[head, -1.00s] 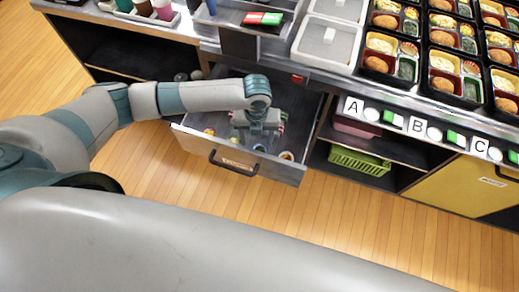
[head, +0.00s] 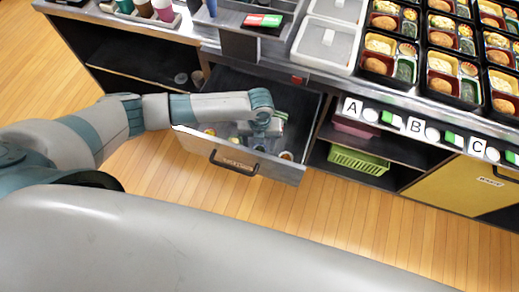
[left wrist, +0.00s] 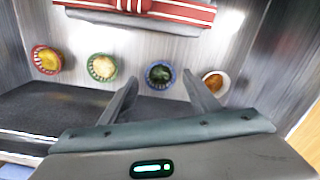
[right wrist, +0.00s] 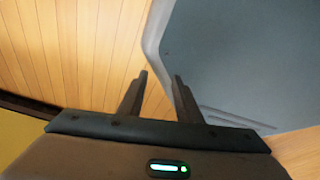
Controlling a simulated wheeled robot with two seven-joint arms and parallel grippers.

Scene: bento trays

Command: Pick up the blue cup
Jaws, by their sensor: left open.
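The blue cup (left wrist: 159,74), with dark green food in it, stands on the drawer floor in the left wrist view, between the line of my two fingers. It also shows, small, in the head view (head: 259,148). My left gripper (head: 263,134) is open inside the pulled-out drawer; its tips (left wrist: 159,79) point at the blue cup from above and hold nothing. I cannot tell the exact gap. A green cup (left wrist: 102,67) and a red cup (left wrist: 47,60) stand to its left, a white cup (left wrist: 216,82) to its right. My right gripper (right wrist: 160,75) is open and empty.
The drawer (head: 238,162) has walls close around my left gripper. A red-striped package (left wrist: 140,10) lies beside the cups. A green basket (head: 358,161) sits on the shelf at right.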

